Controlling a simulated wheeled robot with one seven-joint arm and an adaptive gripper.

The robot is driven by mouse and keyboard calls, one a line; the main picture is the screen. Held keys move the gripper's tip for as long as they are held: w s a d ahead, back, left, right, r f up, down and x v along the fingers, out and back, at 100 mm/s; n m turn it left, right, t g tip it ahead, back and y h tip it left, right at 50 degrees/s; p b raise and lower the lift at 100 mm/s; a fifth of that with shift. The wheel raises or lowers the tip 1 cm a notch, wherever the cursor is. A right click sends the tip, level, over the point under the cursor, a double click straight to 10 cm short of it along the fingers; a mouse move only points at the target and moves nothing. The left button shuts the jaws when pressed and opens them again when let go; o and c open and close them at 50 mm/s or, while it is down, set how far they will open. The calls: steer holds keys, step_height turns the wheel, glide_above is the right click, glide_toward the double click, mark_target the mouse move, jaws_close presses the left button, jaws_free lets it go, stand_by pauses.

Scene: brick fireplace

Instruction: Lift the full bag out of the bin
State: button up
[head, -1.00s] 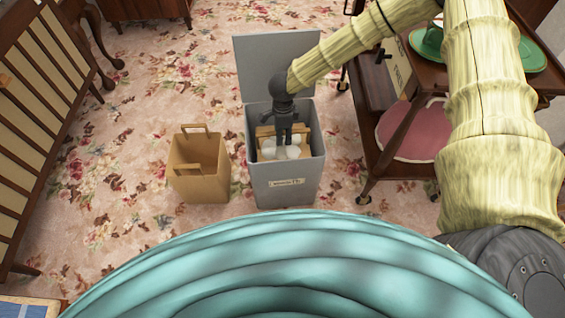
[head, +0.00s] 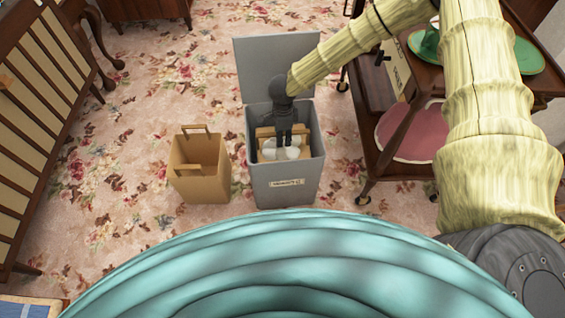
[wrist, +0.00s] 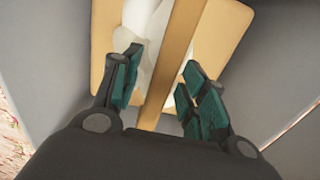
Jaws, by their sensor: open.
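The grey bin (head: 286,188) stands on the carpet with its lid raised at the back and a small label on its front. Inside it is the full bag (head: 265,133), tan, with pale crumpled contents near its top. My gripper (head: 285,145) points down into the bin over the bag. In the wrist view, the full bag (wrist: 223,38) lies below, and a tan strip, apparently its handle (wrist: 173,75), runs between the fingers of my open gripper (wrist: 160,82). I see a gap on the left of the strip; contact on the right is unclear.
An empty tan bag (head: 200,175) with upright handles stands left of the bin. A wooden trolley (head: 410,185) with a pink mat and green dishes stands to the right. A slatted wooden seat (head: 50,110) is at far left. Carpet in front is partly hidden by my body.

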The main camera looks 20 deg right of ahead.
jaws_close()
